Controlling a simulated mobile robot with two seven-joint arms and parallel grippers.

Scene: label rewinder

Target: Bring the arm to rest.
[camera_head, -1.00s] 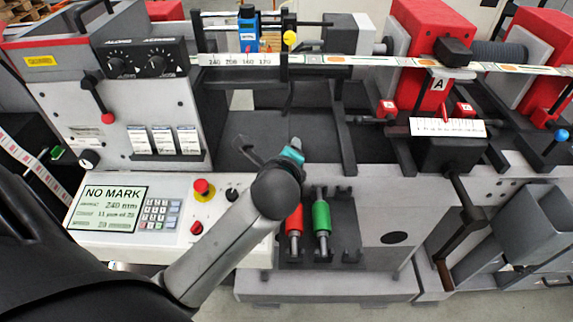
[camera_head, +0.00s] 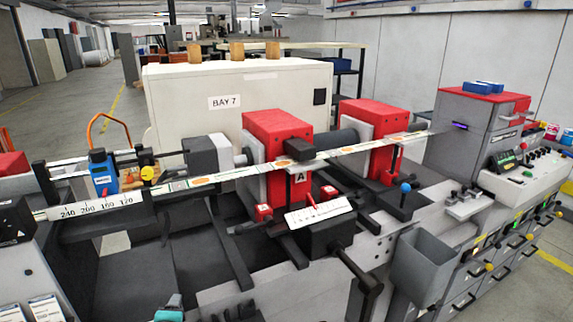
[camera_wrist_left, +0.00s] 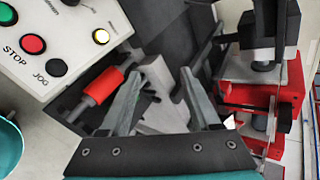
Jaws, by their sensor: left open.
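My left gripper (camera_wrist_left: 162,72) shows in the left wrist view with its two grey fingers spread apart and nothing between them. Behind the fingers are the machine's dark and grey parts. A red roller (camera_wrist_left: 103,87) lies just left of the left finger, and I cannot tell how far below it is. In the head view only a small teal and dark piece (camera_head: 170,312) shows at the bottom edge, seemingly part of my left gripper. The rest of my left arm is out of that view. My right gripper is in neither view.
A control panel (camera_wrist_left: 75,20) with STOP and JOG buttons is at upper left in the wrist view. In the head view a label web (camera_head: 215,176) crosses the machine past two red housings (camera_head: 277,135). A grey bin (camera_head: 424,268) hangs at front right. Open floor (camera_head: 60,118) lies behind left.

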